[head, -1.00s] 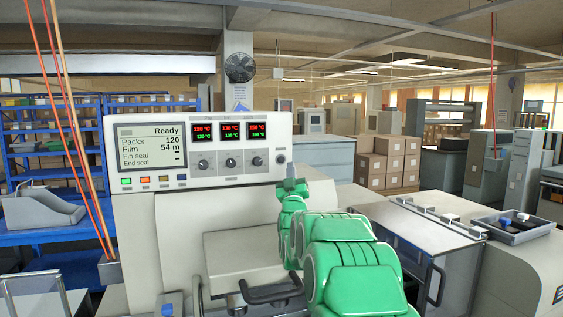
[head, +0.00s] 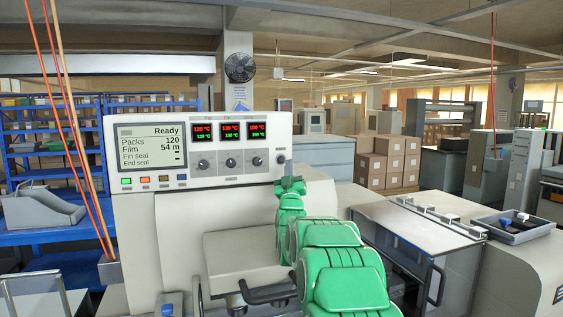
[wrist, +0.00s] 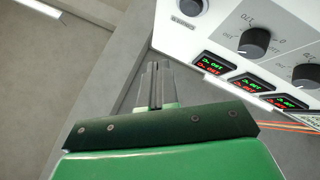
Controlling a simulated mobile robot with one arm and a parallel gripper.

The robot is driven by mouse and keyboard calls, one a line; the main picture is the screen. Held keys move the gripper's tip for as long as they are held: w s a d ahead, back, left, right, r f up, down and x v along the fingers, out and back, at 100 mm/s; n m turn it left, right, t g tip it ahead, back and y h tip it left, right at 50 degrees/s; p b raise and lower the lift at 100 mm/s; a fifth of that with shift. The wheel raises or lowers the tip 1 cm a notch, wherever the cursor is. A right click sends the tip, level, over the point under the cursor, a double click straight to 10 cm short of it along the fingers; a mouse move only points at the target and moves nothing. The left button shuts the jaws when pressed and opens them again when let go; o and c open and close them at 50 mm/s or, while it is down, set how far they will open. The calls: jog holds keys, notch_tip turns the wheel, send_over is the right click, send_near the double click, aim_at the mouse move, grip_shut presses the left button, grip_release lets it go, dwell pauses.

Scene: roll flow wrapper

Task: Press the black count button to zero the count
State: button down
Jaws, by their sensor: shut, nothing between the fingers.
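The control panel (head: 290,140) fills the upper front of the wrapper. A round black button (head: 281,159) sits at its right end; in the wrist view it is at the top edge (wrist: 189,5), partly cut off, above a small label I cannot read. A small dark button (head: 182,177) is in the row under the display. I cannot tell which is the count button. The display (head: 152,145) reads Ready, Packs 120, Film 54 m. My gripper (head: 286,168) is shut and empty, just below the round button in the head view. Its fingertips (wrist: 157,68) appear apart from the panel.
Three dark knobs (head: 231,162) sit left of the round button, under red and green temperature readouts (head: 230,131). A grey tray (head: 515,229) with small items stands at the right. Orange cables (head: 68,130) hang at the left. Air around my gripper looks clear.

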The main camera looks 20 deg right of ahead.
aim_at(281, 160)
jog(key=shift+w, duration=2.8)
jog(key=shift+w, duration=0.15)
jog(key=shift+w, duration=0.3)
jog(key=shift+w+f, duration=0.1)
jog(key=shift+w, duration=0.3)
dwell(0.8)
jog(key=shift+s, duration=0.15)
jog(key=shift+s+r, duration=0.2)
jog(key=shift+s, duration=0.2)
jog(key=shift+s+f, duration=0.1)
jog(key=shift+s, duration=0.2)
